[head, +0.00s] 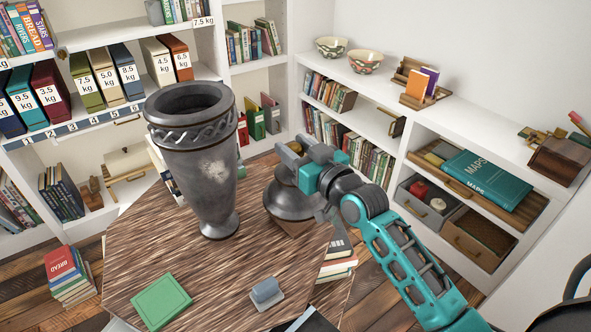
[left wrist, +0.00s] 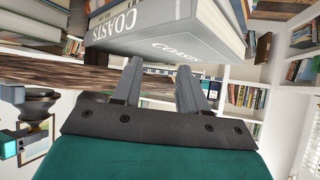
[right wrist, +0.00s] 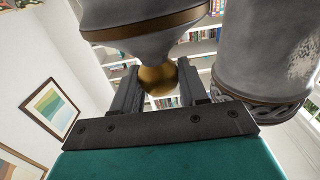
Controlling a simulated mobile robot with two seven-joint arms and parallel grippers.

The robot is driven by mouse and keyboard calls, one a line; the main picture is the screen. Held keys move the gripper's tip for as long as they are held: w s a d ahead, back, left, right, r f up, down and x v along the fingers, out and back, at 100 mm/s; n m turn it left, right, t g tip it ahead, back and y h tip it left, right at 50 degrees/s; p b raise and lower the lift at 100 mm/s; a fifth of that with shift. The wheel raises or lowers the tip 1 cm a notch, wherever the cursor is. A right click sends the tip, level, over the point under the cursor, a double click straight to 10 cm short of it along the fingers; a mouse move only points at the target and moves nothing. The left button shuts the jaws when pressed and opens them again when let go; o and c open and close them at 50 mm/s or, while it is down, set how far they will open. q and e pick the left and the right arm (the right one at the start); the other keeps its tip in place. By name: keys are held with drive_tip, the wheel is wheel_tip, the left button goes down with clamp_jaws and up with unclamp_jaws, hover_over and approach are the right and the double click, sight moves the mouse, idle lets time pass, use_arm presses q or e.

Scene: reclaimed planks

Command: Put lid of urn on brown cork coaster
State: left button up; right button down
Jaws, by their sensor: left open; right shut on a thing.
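The grey urn (head: 200,165) stands upright and uncovered on the wooden table; it also shows in the right wrist view (right wrist: 265,50). Its dark domed lid (head: 286,203) is just right of it. My right gripper (head: 300,172) is shut on the lid's gold knob (right wrist: 158,78); the lid (right wrist: 140,20) looks upright. A brown patch (head: 291,228), seemingly the cork coaster, shows directly under the lid. The lid hides most of it, and I cannot tell whether they touch. My left gripper (left wrist: 160,78) is open and empty, near a grey book (left wrist: 170,30).
The table (head: 235,265) also bears a green square (head: 160,302) at front left and a small blue-grey block (head: 267,292) on a pale base at front. Books are stacked beyond the table's right edge (head: 338,262). Shelves line the walls.

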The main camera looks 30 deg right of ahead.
use_arm(q)
drive_tip(key=shift+f+b, duration=0.5)
drive_tip(key=shift+f, duration=0.05)
use_arm(e)
wheel_tip(320, 180, down, 4)
drive_tip(key=shift+f, duration=0.2)
use_arm(q)
drive_tip(key=shift+s+f, duration=0.1)
drive_tip(key=shift+s, duration=0.05)
use_arm(e)
drive_tip(key=c, duration=0.6)
unclamp_jaws()
drive_tip(key=shift+f, duration=0.2)
drive_tip(key=shift+r, duration=0.1)
use_arm(q)
drive_tip(key=shift+r, duration=0.2)
use_arm(e)
drive_tip(key=s, duration=0.4)
drive_tip(key=s+d, duration=0.1)
drive_tip(key=s, duration=0.7)
drive_tip(key=shift+d, duration=0.35)
